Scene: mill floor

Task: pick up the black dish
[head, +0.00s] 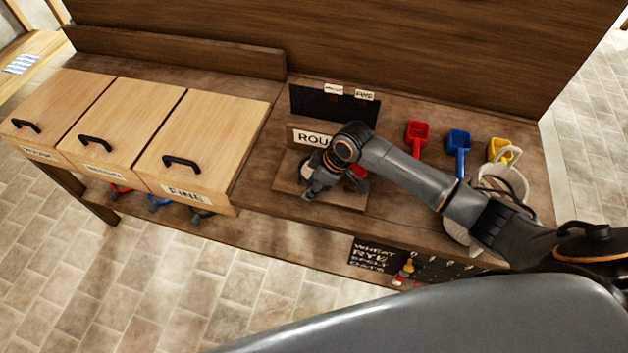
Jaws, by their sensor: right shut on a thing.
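My right gripper (314,190) reaches down over a wooden board (347,199) in front of the "ROU..." sign (309,138). Its jaws are shut on a dark thing, which I take to be the black dish. The dish is hard to tell apart from the dark fingers, and my wrist hides much of it. I cannot tell if it is lifted off the board. A bit of white and a bit of red show beside the gripper. My left gripper is not in view.
Three lidded wooden bins (217,137) stand to the left. A black panel (316,103) with small labels stands behind the sign. Red (417,133), blue (458,143) and yellow (498,147) scoops lie at the right, near a white jug (508,177) partly behind my arm.

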